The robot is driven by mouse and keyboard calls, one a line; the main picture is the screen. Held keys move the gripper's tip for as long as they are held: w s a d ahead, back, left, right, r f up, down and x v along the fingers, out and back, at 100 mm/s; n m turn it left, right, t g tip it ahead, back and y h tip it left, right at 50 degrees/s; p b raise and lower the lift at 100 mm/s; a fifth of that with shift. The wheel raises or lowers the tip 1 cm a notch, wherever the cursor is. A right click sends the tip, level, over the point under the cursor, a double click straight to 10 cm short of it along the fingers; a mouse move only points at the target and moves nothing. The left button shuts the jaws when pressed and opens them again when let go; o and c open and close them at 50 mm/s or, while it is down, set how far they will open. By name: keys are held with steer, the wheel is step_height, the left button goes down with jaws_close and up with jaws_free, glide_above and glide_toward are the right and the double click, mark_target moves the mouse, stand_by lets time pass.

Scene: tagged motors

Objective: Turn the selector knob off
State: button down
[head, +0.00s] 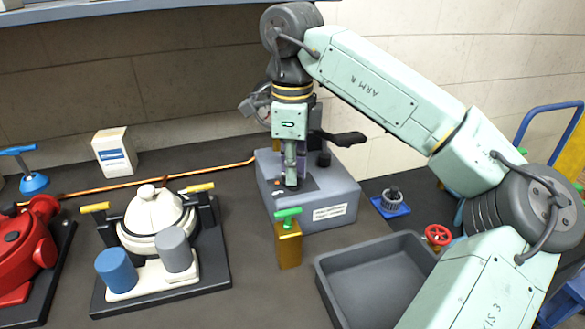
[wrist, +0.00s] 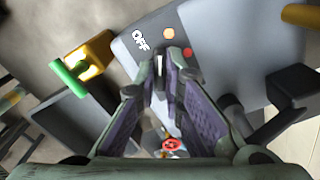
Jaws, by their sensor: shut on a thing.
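A grey control box (head: 330,205) stands on the dark bench in the middle of the head view, with a dark panel on its top. My gripper (head: 290,182) points straight down onto that panel. In the wrist view the fingertips (wrist: 163,62) are closed around the small selector knob (wrist: 159,66), which is mostly hidden between them. White OFF lettering (wrist: 140,40) is beside the fingertips on the panel. I cannot tell the knob's exact angle.
A brass block with a green handle (head: 289,245) stands close in front of the box. A black lever (head: 340,138) rises at its back right. An empty grey tray (head: 335,290) is at front right. A white-lidded machine (head: 155,215) stands left, beside a red one (head: 30,250).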

steer(key=n, duration=0.5)
steer(key=shift+n, duration=0.3)
stand_by(0.4)
steer(key=c, duration=1.7)
jaws_free()
steer(key=shift+r, duration=0.1)
step_height(320, 180, up, 12)
steer(key=shift+s, duration=0.1)
